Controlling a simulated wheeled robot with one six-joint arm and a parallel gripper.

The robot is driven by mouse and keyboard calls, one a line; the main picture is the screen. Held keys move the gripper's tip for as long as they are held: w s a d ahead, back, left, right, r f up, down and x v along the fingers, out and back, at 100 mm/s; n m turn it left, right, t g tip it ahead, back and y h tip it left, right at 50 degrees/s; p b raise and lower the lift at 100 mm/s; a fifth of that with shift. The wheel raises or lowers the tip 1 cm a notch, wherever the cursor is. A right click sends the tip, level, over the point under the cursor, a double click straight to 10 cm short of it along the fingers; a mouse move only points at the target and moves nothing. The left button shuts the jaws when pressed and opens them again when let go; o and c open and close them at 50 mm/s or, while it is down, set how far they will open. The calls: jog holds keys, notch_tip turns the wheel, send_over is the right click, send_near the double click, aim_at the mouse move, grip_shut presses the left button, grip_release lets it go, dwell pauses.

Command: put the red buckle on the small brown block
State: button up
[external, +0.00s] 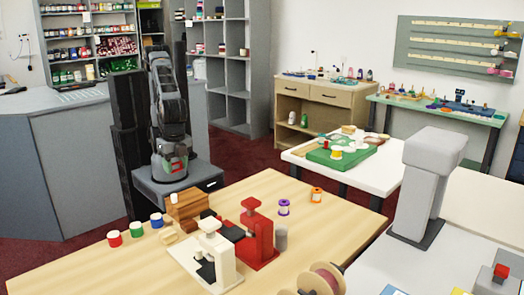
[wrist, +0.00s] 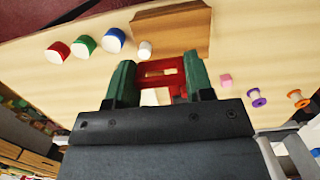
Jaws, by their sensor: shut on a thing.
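My gripper (wrist: 160,82) has green fingers shut on the red buckle (wrist: 160,66), a red frame-like piece between the fingertips in the wrist view. In the external view my gripper (external: 172,165) is in front of my base, above the far edge of the table; the buckle there is too small to make out surely. A brown wooden block (external: 188,209) stands on the table near that edge. It shows in the wrist view as a brown block (wrist: 178,33) beyond the fingers. The buckle is apart from it. I cannot tell whether this is the small brown block.
Purple (external: 284,207) and orange (external: 317,194) spools are farther right. The table's front left is clear.

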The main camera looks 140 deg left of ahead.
jog(key=w+f, duration=0.1)
jog(key=w, duration=0.1)
jog(key=w+d+f, duration=0.1)
jog(key=w, duration=0.1)
jog(key=w+d+f, duration=0.1)
jog(key=w, duration=0.1)
jog(key=shift+w+f, duration=0.1)
jog(key=shift+w, duration=0.2)
send_over(188, 221)
jog(key=f, duration=0.4)
jog(key=shift+s+a+f, duration=0.1)
jog(key=shift+s+f, duration=0.1)
jog(key=shift+f, duration=0.05)
jog(key=shift+w+f, duration=0.5)
jog(key=shift+f, duration=1.55)
jog(key=shift+f, duration=0.15)
jog(key=o, duration=0.9)
jog(key=shift+o, duration=0.2)
